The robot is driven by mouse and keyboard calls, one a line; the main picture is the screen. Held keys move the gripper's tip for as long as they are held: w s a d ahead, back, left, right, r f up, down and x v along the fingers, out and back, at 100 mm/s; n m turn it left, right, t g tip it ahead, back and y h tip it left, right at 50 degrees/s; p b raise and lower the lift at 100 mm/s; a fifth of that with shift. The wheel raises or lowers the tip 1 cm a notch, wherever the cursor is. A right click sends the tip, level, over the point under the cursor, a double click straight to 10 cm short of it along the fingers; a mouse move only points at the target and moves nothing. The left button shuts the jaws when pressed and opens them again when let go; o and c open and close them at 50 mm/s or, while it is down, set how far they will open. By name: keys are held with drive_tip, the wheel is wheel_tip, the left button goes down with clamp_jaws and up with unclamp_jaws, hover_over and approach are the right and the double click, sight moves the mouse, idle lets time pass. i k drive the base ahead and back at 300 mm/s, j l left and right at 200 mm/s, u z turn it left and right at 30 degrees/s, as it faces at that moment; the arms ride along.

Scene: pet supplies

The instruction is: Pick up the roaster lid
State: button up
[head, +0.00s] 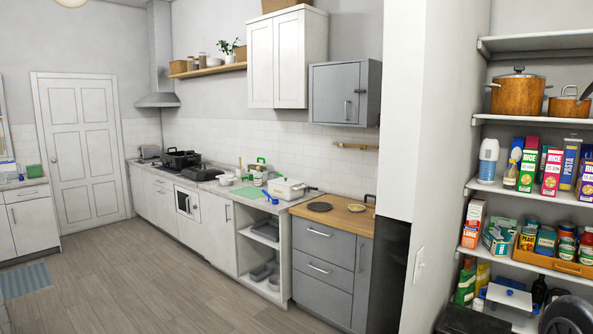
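A black roaster (181,159) stands on the far part of the long counter, by the stove and below the range hood. A dark, low, lid-like piece (204,174) lies on the counter just to the right of it. It looks like the roaster lid, but it is small and far off, so I cannot tell for certain. My gripper is not in view.
The long counter (223,187) runs along the back wall, with a green cutting board (248,192) and a white box-like appliance (289,190) nearer. Grey drawers (322,260) end it. Stocked pantry shelves (517,193) stand at right. The wooden floor (150,275) is clear.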

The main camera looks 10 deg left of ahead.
sight(201, 172)
drive_tip(key=u, duration=1.15)
drive_tip(key=i+u, duration=0.2)
drive_tip(key=i, duration=0.55)
drive_tip(key=i+l+u, duration=0.2)
drive_tip(key=i, duration=0.6)
drive_tip(key=i+u, duration=0.2)
drive_tip(key=i, duration=1.35)
drive_tip(key=i+j, duration=0.1)
drive_tip(key=i, duration=1.5)
drive_tip(key=i+z, duration=0.45)
drive_tip(key=i, duration=2.65)
drive_tip(key=i+u, duration=0.25)
drive_tip(key=i, duration=1.3)
